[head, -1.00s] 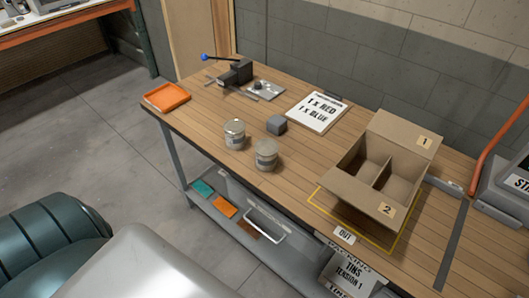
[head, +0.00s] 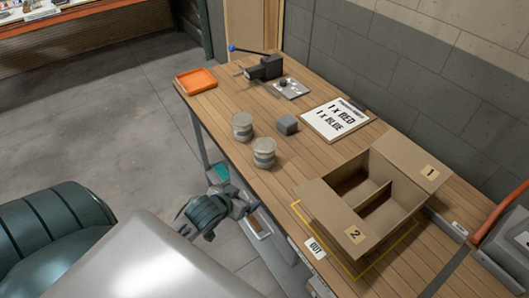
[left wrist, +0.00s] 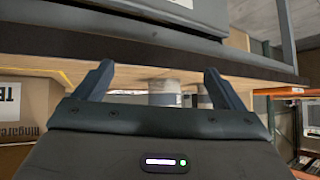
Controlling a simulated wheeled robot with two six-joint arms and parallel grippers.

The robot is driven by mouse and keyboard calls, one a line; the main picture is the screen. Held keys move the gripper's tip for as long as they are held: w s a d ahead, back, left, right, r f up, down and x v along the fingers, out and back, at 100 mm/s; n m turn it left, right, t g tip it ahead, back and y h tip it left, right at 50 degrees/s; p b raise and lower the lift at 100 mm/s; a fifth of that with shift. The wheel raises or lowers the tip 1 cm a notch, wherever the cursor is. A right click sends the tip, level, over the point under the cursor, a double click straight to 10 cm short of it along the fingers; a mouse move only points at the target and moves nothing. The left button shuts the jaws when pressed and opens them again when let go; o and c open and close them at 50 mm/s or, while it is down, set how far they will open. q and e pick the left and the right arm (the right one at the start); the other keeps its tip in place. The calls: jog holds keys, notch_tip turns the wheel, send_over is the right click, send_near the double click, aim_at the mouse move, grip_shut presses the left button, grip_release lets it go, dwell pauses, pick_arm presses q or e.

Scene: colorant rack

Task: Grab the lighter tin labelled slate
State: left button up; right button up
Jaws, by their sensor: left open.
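Two pale grey tins stand upright on the wooden workbench (head: 222,108): the rear tin (head: 242,127) and the front tin (head: 264,153). Their labels are too small to read, so I cannot tell which is slate or lighter. Two tins also show partly in the left wrist view, a nearer one (left wrist: 165,93) and one beside it (left wrist: 204,98), behind the bench edge. My left gripper (head: 252,208) is in front of the bench's near edge, apart from both tins. Its fingers (left wrist: 160,88) are spread and empty. My right gripper is not in view.
A divided cardboard box (head: 405,212) stands at right, a sign board (head: 338,120) and a clamp-like device (head: 265,68) farther back, an orange tray (head: 197,81) at far left. The bench's near edge lies between gripper and tins.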

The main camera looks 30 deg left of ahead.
aim_at(257, 156)
pick_arm(q)
jog(key=w+a+r+t, duration=0.1)
jog(key=w, duration=0.3)
jog(key=w+a+r+t, duration=0.1)
jog(key=w, duration=0.2)
jog(key=w+a+r+t+h, duration=0.1)
jog(key=w, duration=0.3)
jog(key=shift+w+a+r+t+p, duration=0.15)
jog(key=shift+w+a+t+p, duration=0.05)
jog(key=shift+w+t+p, duration=0.2)
jog(key=shift+w+f, duration=0.3)
jog(key=shift+w, duration=0.2)
jog(key=shift+w+d+p, duration=0.1)
jog(key=shift+w+p, duration=0.2)
jog(key=x, duration=0.1)
jog(key=p+x, duration=0.1)
jog(key=x, duration=0.1)
jog(key=shift+w+d, duration=0.1)
jog(key=shift+d, duration=0.25)
jog(key=shift+w+f, duration=0.4)
jog(key=shift+w, duration=0.15)
jog(key=shift+s, duration=0.1)
jog(key=c, duration=1.2)
jog(key=shift+r, duration=0.2)
jog(key=shift+c, duration=0.2)
